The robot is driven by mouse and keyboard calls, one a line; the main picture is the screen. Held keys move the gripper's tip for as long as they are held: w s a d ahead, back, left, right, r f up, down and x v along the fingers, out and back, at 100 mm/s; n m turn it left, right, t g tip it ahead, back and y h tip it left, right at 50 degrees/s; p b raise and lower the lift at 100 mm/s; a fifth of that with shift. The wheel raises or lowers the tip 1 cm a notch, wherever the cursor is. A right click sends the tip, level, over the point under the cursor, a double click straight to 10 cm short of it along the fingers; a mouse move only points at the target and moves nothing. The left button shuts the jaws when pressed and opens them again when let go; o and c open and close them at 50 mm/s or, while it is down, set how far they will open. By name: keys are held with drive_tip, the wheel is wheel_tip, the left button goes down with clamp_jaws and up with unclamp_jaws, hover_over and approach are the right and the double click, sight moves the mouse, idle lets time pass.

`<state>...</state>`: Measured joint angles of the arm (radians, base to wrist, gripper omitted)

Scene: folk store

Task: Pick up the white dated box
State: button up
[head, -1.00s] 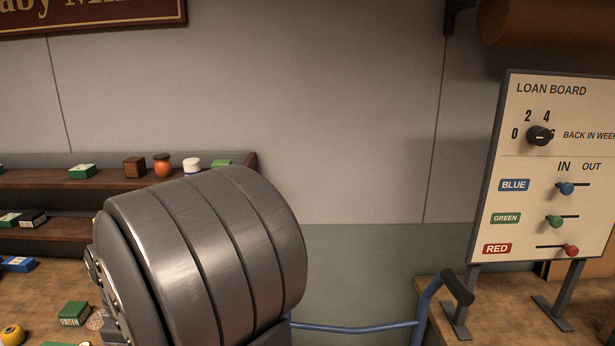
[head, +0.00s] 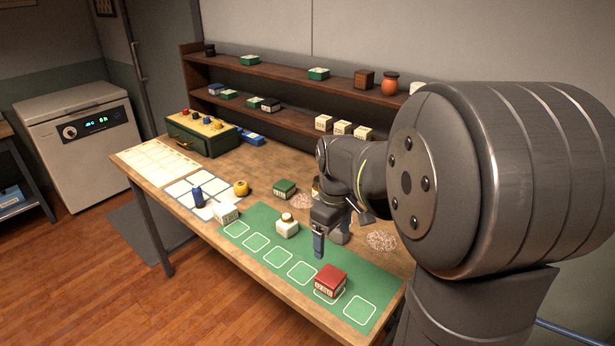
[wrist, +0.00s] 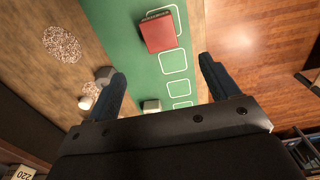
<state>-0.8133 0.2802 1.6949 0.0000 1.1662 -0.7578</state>
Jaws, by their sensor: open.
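A white box (head: 225,213) with dark print on its front sits at the left end of the green mat. Several cream boxes (head: 342,127) with print stand on the lower shelf. I cannot read the print, so I cannot tell which box is the dated one. My gripper (head: 318,243) hangs over the mat, right of the second white box. In the wrist view my gripper (wrist: 163,68) has its fingers wide apart with nothing between them but mat.
A red box (head: 330,281) stands on the mat (head: 262,262) near the front, close to my gripper. A green box (head: 284,189), a yellow round item (head: 241,188) and a dark blue item (head: 197,196) stand nearby. The outlined squares between the second white box and red box look clear.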

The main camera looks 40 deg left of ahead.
drive_tip(key=w+a+r+y, duration=0.1)
drive_tip(key=w+a+y, duration=0.1)
drive_tip(key=a, duration=1.6)
drive_tip(key=y, duration=0.2)
approach(228, 211)
drive_tip(key=f, duration=0.2)
drive_tip(key=a+f, duration=0.1)
drive_tip(key=shift+w+f+m, duration=0.35)
drive_tip(key=shift+f+m, duration=0.05)
drive_tip(key=shift+y, duration=0.3)
drive_tip(key=shift+s+x, duration=0.15)
drive_tip(key=shift+x, duration=1.45)
drive_tip(key=shift+s+x, duration=0.1)
drive_tip(key=shift+x, duration=1.45)
drive_tip(key=c, duration=1.1)
drive_tip(key=shift+r, duration=0.1)
